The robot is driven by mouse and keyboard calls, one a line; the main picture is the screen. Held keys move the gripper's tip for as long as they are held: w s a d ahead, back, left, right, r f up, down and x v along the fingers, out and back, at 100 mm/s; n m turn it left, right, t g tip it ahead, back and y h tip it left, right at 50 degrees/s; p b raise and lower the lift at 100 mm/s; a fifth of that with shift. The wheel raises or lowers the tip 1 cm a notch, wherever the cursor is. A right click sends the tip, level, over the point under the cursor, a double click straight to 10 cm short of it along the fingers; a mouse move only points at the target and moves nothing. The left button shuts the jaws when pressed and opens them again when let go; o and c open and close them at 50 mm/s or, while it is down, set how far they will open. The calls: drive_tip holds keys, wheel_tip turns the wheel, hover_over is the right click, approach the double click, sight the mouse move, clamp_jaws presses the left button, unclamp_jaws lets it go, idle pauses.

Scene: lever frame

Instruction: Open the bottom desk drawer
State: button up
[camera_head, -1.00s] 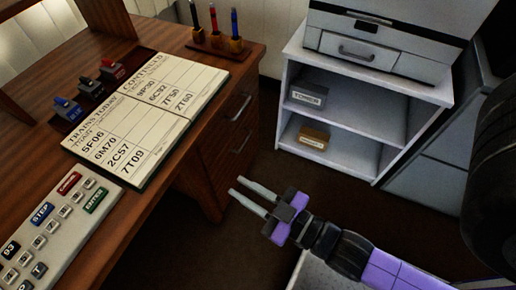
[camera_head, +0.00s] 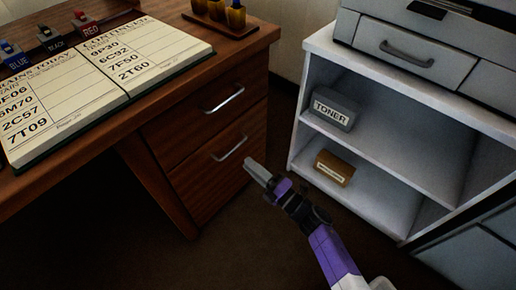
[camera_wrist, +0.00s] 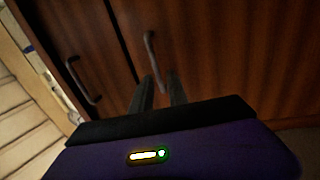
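The brown wooden desk has two drawers, one above the other, both looking shut in the head view. The bottom drawer (camera_head: 218,172) has a metal bar handle (camera_head: 230,148); this handle also shows in the wrist view (camera_wrist: 151,52), just beyond my fingertips. The top drawer (camera_head: 185,121) has a similar handle (camera_head: 224,99), seen at left in the wrist view (camera_wrist: 82,80). My gripper (camera_head: 252,168) is in front of the bottom drawer, right of its handle in the head view. In the wrist view its fingers (camera_wrist: 160,88) are apart with nothing between them.
A white shelf unit (camera_head: 298,112) stands to the right, holding a toner box (camera_head: 334,108), a small brown box (camera_head: 334,167) and a printer (camera_head: 408,55). A notebook (camera_head: 100,85) and pen holder (camera_head: 220,12) are on the desktop. Dark floor lies clear before the drawers.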

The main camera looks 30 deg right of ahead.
sight(233, 149)
drive_tip(key=shift+n, duration=0.3)
drive_tip(key=shift+r+b+x, duration=0.2)
drive_tip(key=shift+b+x, duration=0.4)
drive_tip(key=shift+x, duration=1.45)
drive_tip(key=shift+r+b+x, duration=0.15)
drive_tip(key=shift+b+x, duration=0.45)
drive_tip(key=shift+x, duration=1.45)
drive_tip(key=shift+s+a, duration=0.15)
drive_tip(key=shift+a, duration=0.1)
clamp_jaws()
